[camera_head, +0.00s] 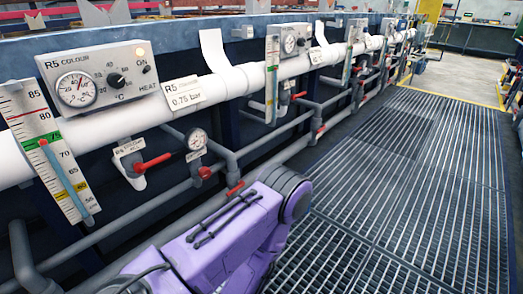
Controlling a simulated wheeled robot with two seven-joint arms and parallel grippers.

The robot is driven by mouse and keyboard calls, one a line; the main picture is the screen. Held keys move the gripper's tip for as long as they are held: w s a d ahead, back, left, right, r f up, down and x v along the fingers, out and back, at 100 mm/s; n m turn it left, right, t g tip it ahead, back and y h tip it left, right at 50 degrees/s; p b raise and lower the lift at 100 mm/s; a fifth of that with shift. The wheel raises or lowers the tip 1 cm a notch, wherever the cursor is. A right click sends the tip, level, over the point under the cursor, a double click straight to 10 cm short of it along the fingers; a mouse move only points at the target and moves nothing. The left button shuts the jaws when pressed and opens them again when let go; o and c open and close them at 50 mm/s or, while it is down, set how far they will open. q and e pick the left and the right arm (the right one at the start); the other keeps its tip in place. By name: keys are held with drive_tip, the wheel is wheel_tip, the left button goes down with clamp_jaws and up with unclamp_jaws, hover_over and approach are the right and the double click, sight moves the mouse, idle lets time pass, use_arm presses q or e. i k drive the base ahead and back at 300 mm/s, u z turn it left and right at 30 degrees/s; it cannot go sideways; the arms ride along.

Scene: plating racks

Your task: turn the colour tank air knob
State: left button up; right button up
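The control box labelled R5 COLOUR (98,76) is at the upper left, with a dial and a black HEAT knob (116,80). A sign reading R5 and 0.75 bar (183,93) hangs on the white pipe to its right. Below the sign is a small round gauge (196,139) with a small red knob (205,173) just under it, on the grey pipework. The knob's turn position is too small to tell. A purple arm link of mine is at the bottom centre, below and right of the knob. Neither gripper is in view.
A red lever handle (154,162) sticks out left of the gauge. A level scale (48,150) stands at the far left. Grey pipes with more red handles (235,188) run along the tanks. The grating floor (400,190) at right is clear.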

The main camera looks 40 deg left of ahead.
sight(204, 172)
drive_tip(key=z, duration=0.1)
drive_tip(key=k, duration=1.2)
drive_tip(key=u, duration=2.05)
drive_tip(key=i, duration=0.45)
drive_tip(key=z, duration=0.1)
